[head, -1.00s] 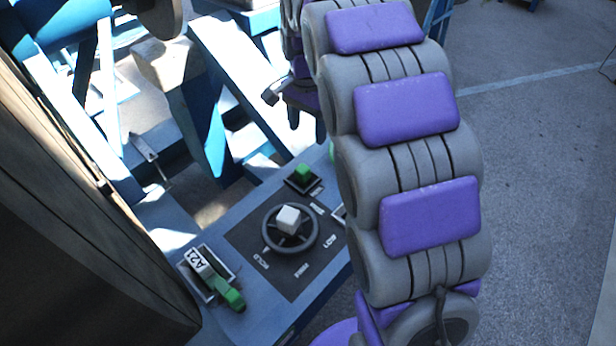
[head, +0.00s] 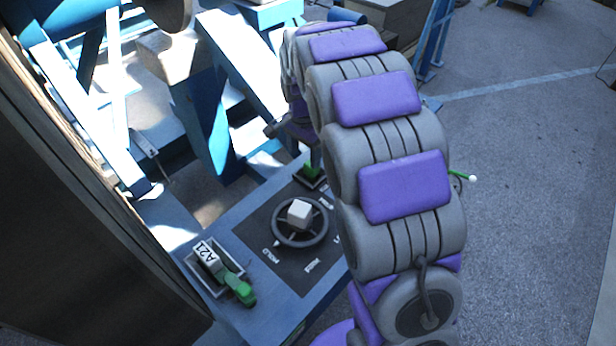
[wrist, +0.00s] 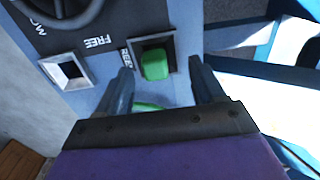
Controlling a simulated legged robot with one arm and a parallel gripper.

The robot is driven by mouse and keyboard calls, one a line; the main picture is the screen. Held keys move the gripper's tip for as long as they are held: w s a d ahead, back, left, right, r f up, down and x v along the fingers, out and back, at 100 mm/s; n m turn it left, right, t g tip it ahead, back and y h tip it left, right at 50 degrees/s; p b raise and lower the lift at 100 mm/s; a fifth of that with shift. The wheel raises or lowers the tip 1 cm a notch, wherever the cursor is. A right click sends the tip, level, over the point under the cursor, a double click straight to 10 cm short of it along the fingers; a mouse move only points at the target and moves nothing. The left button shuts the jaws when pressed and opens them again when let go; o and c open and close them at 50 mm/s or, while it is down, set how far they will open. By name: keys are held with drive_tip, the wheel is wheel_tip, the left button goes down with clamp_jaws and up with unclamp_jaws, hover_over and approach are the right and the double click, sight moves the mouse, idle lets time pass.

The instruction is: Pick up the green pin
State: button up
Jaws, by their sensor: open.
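A green pin (wrist: 155,65) stands in a square dark-framed socket on the blue panel. In the head view the green pin (head: 311,169) is at the panel's far corner, partly covered by my gripper. My gripper (wrist: 160,68) is open, with one finger on each side of the pin in the wrist view. I cannot tell whether either finger touches it. A second green piece (wrist: 148,106) shows lower between the fingers, mostly hidden by the gripper body.
A dark handwheel (head: 300,221) with a white hub is on the panel. A tray (head: 196,262) at the near left holds a block marked A21 with a green handle (head: 239,289). A large dark reel (head: 60,200) stands at left. An empty square socket (wrist: 68,70) is beside the pin.

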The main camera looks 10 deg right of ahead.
sight(307, 164)
drive_tip(key=d+f, duration=0.2)
drive_tip(key=f, duration=0.1)
drive_tip(key=d+f+b, duration=0.1)
drive_tip(key=f, duration=0.1)
drive_tip(key=shift+w+d+f, duration=0.1)
drive_tip(key=shift+d+f, duration=0.05)
drive_tip(key=shift+d, duration=0.1)
drive_tip(key=shift+a+f, duration=0.15)
drive_tip(key=shift+a, duration=1.2)
drive_tip(key=shift+c, duration=0.8)
drive_tip(key=shift+a, duration=0.1)
drive_tip(key=shift+c, duration=0.6)
drive_tip(key=shift+d, duration=1.2)
drive_tip(key=c, duration=0.6)
drive_tip(key=shift+a, duration=0.15)
drive_tip(key=c, duration=0.3)
drive_tip(key=shift+a, duration=0.6)
clamp_jaws()
